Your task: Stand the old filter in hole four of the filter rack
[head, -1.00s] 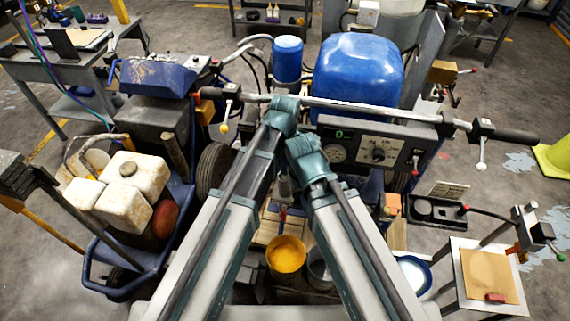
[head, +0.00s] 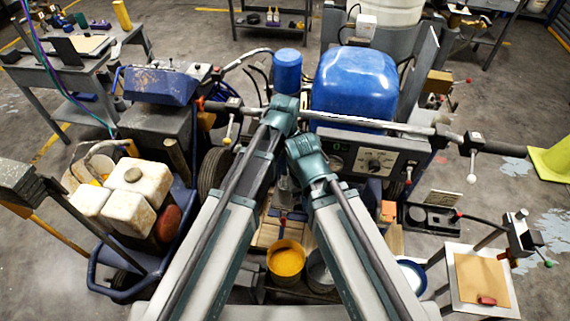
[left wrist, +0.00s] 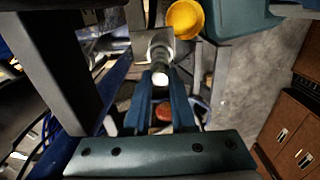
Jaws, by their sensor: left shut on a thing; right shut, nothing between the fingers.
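In the left wrist view my left gripper (left wrist: 161,84) is shut on a grey cylinder with a bright white end (left wrist: 160,76), which I take to be the old filter. The two teal fingers lie on either side of it. In the head view both of my arms rise from the bottom centre, and their links hide both grippers. I cannot make out the filter rack or its hole four with certainty. Pale wooden boards (head: 267,234) show between my arms, partly covered by them.
A yellow bucket (head: 286,262) stands between my arms; it may be the yellow one in the wrist view (left wrist: 185,18). The striper's handlebar (head: 375,124) crosses beyond my elbows, with a blue tank (head: 353,85) behind. Stained white jugs (head: 136,183) sit at left, a small table (head: 454,290) at right.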

